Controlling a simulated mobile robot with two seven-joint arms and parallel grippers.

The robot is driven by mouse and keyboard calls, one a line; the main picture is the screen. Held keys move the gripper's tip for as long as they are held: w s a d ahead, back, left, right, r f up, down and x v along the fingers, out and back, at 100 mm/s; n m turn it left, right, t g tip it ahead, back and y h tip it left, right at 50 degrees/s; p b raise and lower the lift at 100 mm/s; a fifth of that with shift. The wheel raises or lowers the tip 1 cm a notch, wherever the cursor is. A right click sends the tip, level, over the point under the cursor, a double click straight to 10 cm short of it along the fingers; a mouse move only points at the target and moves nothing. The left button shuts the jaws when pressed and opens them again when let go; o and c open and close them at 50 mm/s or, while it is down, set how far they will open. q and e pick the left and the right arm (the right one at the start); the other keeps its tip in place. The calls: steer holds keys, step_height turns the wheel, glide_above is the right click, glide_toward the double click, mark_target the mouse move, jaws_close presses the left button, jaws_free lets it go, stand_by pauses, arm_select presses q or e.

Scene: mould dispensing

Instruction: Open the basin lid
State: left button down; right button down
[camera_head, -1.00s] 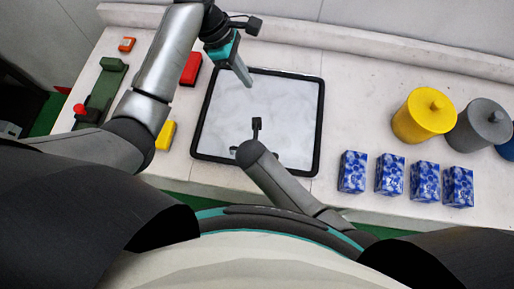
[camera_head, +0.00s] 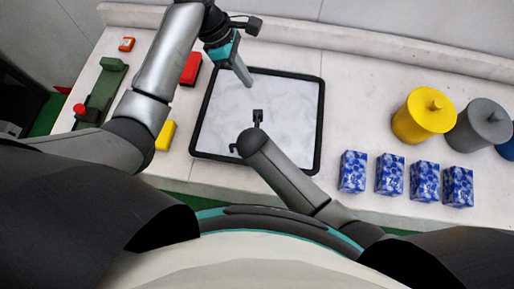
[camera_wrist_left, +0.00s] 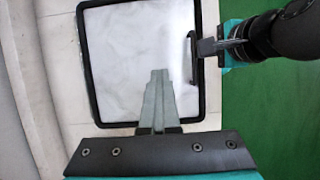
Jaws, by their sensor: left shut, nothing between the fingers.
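The basin lid (camera_head: 225,110) is a pale, marbled square panel with a black rim, lying flat on the white counter. It also shows in the left wrist view (camera_wrist_left: 130,50), with a dark bar handle (camera_wrist_left: 193,58) near its right edge. My left gripper (camera_head: 249,85) is shut and empty, above the far part of the lid; its fingers also show in the wrist view (camera_wrist_left: 160,75). My right gripper (camera_wrist_left: 203,47) is at the handle, its fingertips touching or very close to it. Whether they grip it cannot be told. In the head view my right arm hides that gripper.
Yellow (camera_head: 424,116) and grey (camera_head: 480,126) lidded pots stand at the right, with several blue-and-white boxes (camera_head: 390,175) in front. Red (camera_head: 190,68) and yellow (camera_head: 166,135) blocks and a green device (camera_head: 103,90) are left of the lid.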

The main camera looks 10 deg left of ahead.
arm_select(q)
steer(key=c, duration=1.6)
jaws_free()
arm_select(e)
steer(key=shift+w, duration=0.1)
arm_select(q)
steer(key=c, duration=0.8)
jaws_free()
steer(key=shift+c, duration=0.2)
arm_select(e)
steer(key=shift+r, duration=0.1)
